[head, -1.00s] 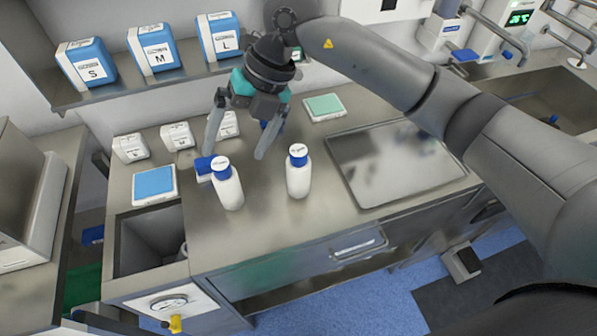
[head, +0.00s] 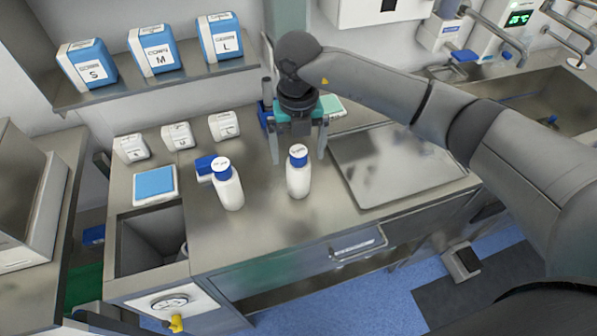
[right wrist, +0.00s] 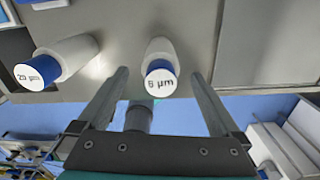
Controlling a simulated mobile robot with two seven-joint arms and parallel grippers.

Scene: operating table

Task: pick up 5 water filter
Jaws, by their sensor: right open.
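A white bottle with a blue cap (head: 299,175) stands upright on the steel counter. In the right wrist view, this bottle (right wrist: 158,52) has a cap label that seems to read 5 or 6 µm. A second white bottle (head: 228,190) stands to its left; in the right wrist view this bottle (right wrist: 75,52) is labelled 20 µm. My right gripper (head: 298,160) is open and empty, pointing down just behind the right bottle. In the right wrist view the fingers (right wrist: 158,73) straddle the line of that bottle. My left gripper is not in view.
A flat steel plate (head: 400,165) lies right of the bottles. A blue item (head: 204,165) lies behind the left bottle. White boxes (head: 177,136) line the back, and a blue-topped tray (head: 154,182) lies left. The counter front (head: 270,220) is clear.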

